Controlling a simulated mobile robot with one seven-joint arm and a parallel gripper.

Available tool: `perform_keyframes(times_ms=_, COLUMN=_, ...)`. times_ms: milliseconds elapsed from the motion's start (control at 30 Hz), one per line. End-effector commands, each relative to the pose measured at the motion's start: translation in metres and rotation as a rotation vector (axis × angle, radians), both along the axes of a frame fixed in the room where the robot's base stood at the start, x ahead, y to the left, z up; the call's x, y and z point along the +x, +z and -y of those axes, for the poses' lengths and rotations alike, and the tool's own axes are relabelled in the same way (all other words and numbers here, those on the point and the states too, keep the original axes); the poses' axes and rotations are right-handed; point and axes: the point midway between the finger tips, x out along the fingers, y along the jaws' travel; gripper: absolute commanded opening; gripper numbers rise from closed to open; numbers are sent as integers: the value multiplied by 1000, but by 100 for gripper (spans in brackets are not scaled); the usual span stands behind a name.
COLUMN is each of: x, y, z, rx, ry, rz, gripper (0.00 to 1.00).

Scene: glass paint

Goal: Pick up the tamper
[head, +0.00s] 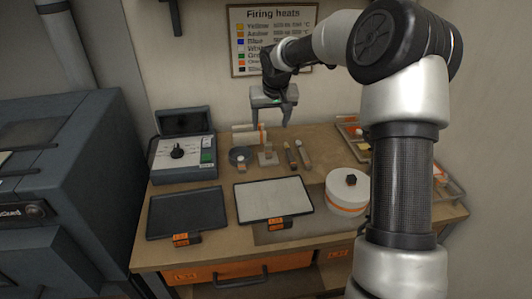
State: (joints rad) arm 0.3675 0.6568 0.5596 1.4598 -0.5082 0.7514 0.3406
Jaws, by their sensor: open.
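My gripper (270,117) is open and empty, pointing down over the back of the workbench. Its two fingers are spread left and right. Below it on the bench stands a small pale block with an upright stem (267,157), which looks like the tamper, though it is too small to be sure. Two short brown stick-like tools (291,157) and (304,156) stand or lean just right of it. The gripper is above these things and apart from them.
A dark round dish (240,155) lies left of the block. A white round container (347,192) and a compartment tray (446,185) stand right. A dark kiln-like cabinet (62,190) is left.

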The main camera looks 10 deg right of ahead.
Motion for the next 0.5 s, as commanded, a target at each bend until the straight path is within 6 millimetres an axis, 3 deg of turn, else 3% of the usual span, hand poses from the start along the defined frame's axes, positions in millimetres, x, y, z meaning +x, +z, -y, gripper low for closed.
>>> perform_keyframes(times_ms=500, x=38, y=-95, z=0, rx=1, ry=0, rz=-4, gripper=64)
